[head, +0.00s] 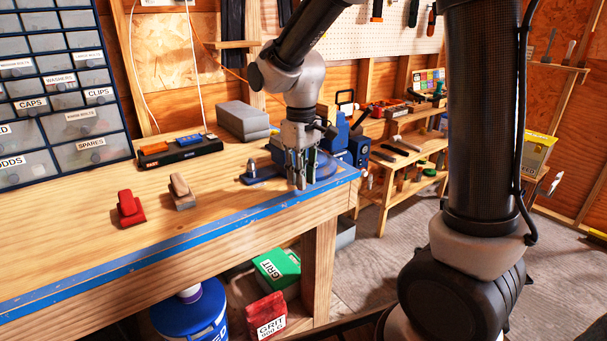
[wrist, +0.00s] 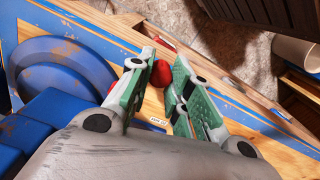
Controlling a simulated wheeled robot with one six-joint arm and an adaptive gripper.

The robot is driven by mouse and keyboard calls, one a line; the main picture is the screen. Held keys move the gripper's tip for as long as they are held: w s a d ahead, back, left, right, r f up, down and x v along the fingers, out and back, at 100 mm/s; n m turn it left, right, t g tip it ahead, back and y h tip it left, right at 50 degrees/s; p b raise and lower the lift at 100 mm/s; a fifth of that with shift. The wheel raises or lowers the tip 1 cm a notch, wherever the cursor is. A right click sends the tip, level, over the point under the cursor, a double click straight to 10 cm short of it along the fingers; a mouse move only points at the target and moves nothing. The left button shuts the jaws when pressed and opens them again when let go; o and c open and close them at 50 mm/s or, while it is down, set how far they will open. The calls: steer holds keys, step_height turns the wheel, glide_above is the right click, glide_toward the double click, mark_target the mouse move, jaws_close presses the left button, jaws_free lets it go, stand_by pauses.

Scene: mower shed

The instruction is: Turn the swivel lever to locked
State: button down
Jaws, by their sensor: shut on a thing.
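The blue bench vise (head: 337,135) stands at the bench's right corner on a round swivel base, whose blue disc (wrist: 60,75) fills the left of the wrist view. The swivel lever's red knob (wrist: 162,74) shows between the fingers in the wrist view. My gripper (wrist: 164,82) is shut on the lever, with one green-padded finger on each side of the knob. In the head view my gripper (head: 300,184) points down beside the vise at the bench's front edge and hides the lever. A small white label (wrist: 157,121) lies on the wood below; its text is too small to read.
A red block (head: 128,208) and a wooden-topped block (head: 181,190) lie left on the bench. Shelves with tools (head: 400,155) stand to the right. The floor there is partly clear.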

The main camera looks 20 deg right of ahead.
steer(key=a+m, duration=0.1)
steer(key=m, duration=0.2)
steer(key=shift+w+a, duration=0.4)
steer(key=m, duration=0.1)
steer(key=w+a+m, duration=0.1)
steer(key=m, duration=0.1)
steer(key=shift+a, duration=0.1)
steer(key=m, duration=0.1)
steer(key=w+a+m, duration=0.1)
steer(key=shift+m, duration=0.3)
steer(key=shift+w+a+m, duration=0.15)
steer(key=shift+w+m, duration=0.25)
steer(key=shift+m, duration=0.35)
steer(key=shift+w+a+m, duration=0.15)
steer(key=shift+w+m, duration=0.25)
steer(key=shift+m, duration=0.35)
steer(key=c, duration=1.3)
jaws_free()
steer(key=shift+o, duration=0.2)
step_height(320, 180, up, 12)
